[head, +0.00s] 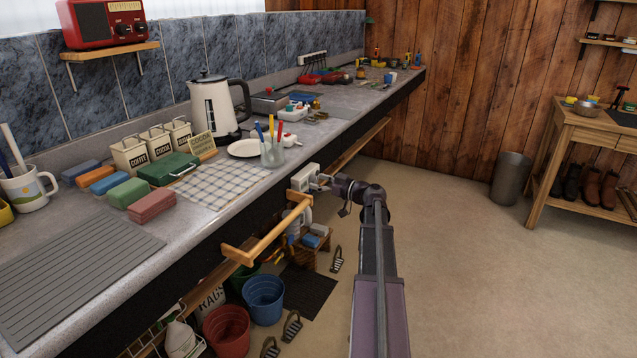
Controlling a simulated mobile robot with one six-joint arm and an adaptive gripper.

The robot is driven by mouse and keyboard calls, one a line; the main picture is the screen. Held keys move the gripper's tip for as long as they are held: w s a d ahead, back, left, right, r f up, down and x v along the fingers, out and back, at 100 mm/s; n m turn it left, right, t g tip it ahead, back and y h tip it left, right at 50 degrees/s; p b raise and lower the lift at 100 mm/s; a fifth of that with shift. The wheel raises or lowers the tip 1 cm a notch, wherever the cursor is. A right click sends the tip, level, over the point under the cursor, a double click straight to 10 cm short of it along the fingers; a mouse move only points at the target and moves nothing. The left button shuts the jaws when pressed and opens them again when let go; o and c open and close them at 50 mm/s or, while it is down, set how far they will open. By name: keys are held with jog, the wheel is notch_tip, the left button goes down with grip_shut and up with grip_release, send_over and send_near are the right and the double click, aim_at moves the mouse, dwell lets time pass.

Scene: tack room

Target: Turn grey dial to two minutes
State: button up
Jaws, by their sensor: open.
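My gripper (321,181) is at the front edge of the long counter (336,131), at the end of my arm, which reaches in from the bottom right. Its jaws are open and point left, towards a small white box (303,176) at the counter's front edge. The fingertips are very close to the box; I cannot tell whether they touch it. I cannot make out the grey dial; the box's face towards the gripper is small and partly covered by the gripper. No dial marking can be read.
A wooden rail (262,243) runs below the counter edge, left of my gripper. A glass of pens (272,153) and a white plate (246,148) stand on the counter nearby. Blue (263,297) and red (227,329) buckets stand below.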

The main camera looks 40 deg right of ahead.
jog(key=shift+w, duration=0.1)
grip_shut()
dwell(0.3)
jog(key=shift+m, duration=0.5)
jog(key=m, duration=1)
jog(key=shift+m, duration=0.4)
jog(key=m, duration=1.2)
